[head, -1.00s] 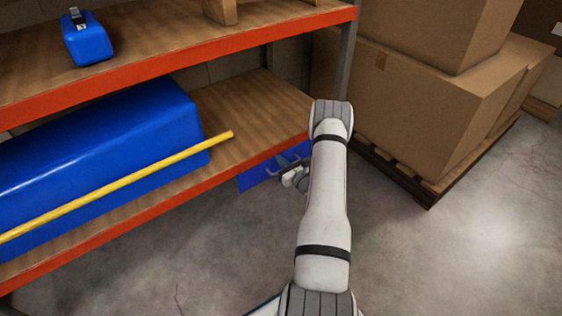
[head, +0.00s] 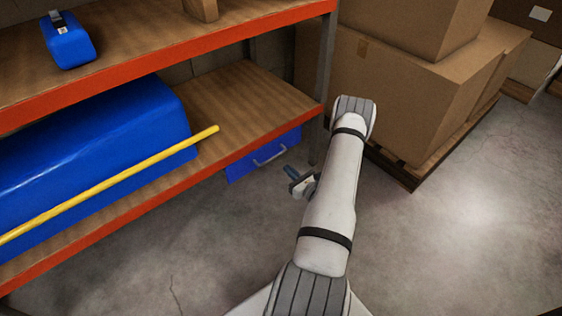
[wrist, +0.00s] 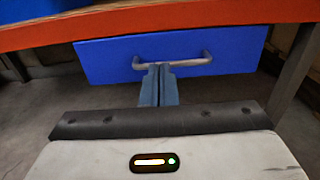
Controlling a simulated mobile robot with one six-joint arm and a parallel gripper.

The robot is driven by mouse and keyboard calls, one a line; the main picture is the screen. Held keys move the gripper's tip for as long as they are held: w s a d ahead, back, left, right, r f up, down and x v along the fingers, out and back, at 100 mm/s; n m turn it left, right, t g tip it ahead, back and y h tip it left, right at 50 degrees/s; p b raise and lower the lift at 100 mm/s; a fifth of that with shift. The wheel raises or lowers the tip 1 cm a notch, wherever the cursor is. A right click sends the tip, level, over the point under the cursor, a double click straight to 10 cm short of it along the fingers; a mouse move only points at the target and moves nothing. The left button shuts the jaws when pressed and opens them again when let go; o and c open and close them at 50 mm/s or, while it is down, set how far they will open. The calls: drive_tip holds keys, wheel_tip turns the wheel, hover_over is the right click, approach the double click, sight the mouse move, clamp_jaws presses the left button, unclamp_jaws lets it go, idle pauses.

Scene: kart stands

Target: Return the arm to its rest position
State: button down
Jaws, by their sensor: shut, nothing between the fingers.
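My gripper (head: 291,172) is in the head view beside my white arm, low in front of the shelf. In the wrist view its two blue-grey fingers (wrist: 159,84) are together with nothing between them. A blue drawer (head: 263,155) with a grey bar handle (head: 270,155) hangs under the lower shelf board. In the head view the fingers are apart from the handle. In the wrist view the drawer front (wrist: 105,62) is beyond the fingertips, which overlap the left part of the handle (wrist: 190,62). The drawer front looks close under the orange shelf edge.
The orange-edged shelf (head: 160,185) fills the left, with a large blue case (head: 90,145), a yellow rod (head: 120,178) and a small blue object (head: 70,45). Cardboard boxes (head: 410,95) on a pallet (head: 405,172) stand at right. Concrete floor is clear at the lower right.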

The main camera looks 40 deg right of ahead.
drive_tip(key=shift+s, duration=0.45)
drive_tip(key=w+a+r+n+g+y+p, duration=0.1)
drive_tip(key=a+r+n+g+y+p, duration=0.35)
drive_tip(key=r, duration=0.55)
drive_tip(key=w+a+r+n+g+y+p, duration=0.1)
drive_tip(key=a+r+n+y+p, duration=0.15)
drive_tip(key=a+r+n, duration=0.45)
drive_tip(key=w+a+r+n+g+y+p, duration=0.1)
drive_tip(key=a+r+n+g+y+p, duration=0.3)
drive_tip(key=a+r, duration=0.6)
drive_tip(key=s+a+r+n+g+h+p, duration=0.1)
drive_tip(key=s+a+r+n+g+p, duration=0.3)
drive_tip(key=r, duration=0.4)
drive_tip(key=s+a+r+n+g+h+p, duration=0.25)
drive_tip(key=s+r+n, duration=0.2)
drive_tip(key=r, duration=0.35)
drive_tip(key=s+a+r+n+g+h+p, duration=0.1)
drive_tip(key=s+a+r+n+g+p, duration=0.3)
drive_tip(key=r, duration=0.4)
drive_tip(key=s+d+r+n+t+h+p, duration=0.2)
drive_tip(key=s+r+n+t+h+p, duration=0.2)
drive_tip(key=r, duration=1.1)
drive_tip(key=s+n+h+p, duration=0.3)
drive_tip(key=s+p, duration=0.1)
drive_tip(key=s, duration=0.1)
drive_tip(key=shift+s+r+t+h+p, duration=0.2)
drive_tip(key=shift+s+t+h+p, duration=0.05)
drive_tip(key=shift+t+h+p, duration=0.1)
